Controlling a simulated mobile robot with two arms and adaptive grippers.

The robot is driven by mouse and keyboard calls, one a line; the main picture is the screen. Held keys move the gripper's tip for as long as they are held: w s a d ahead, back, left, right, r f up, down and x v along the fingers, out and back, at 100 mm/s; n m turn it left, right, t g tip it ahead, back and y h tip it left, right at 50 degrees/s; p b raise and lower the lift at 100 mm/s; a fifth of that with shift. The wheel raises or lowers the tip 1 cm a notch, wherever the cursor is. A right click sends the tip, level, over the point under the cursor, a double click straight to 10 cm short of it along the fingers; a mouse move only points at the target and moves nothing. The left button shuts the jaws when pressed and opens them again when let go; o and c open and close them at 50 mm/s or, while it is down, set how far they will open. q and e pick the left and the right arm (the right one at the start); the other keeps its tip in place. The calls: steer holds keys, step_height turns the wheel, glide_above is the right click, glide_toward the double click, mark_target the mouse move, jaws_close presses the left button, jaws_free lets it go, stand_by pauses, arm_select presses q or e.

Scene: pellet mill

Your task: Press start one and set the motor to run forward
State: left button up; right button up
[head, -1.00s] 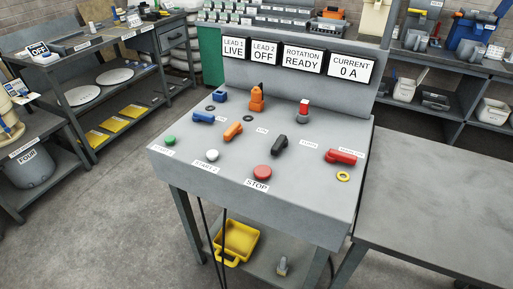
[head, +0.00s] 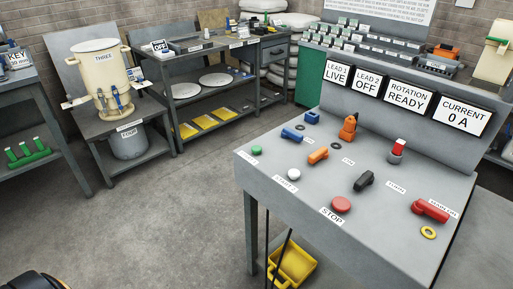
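The grey control console (head: 300,215) stands at the right in the head view. Its top carries a green button (head: 256,150) at the left front corner, a white button (head: 292,173), and a red button (head: 341,204) labelled STOP. The label by the green button is too small to read surely. The displays read LEAD 1 LIVE (head: 336,74), LEAD 2 OFF (head: 366,84), ROTATION READY (head: 406,96) and CURRENT 0 A (head: 463,114). Neither gripper shows.
An orange device (head: 348,128), a red-topped switch (head: 398,150) and a yellow ring (head: 428,232) are also on the console. A yellow bin (head: 293,265) sits beneath. A small table with a cream pot (head: 100,70) stands left. Open concrete floor (head: 170,220) lies left of the console.

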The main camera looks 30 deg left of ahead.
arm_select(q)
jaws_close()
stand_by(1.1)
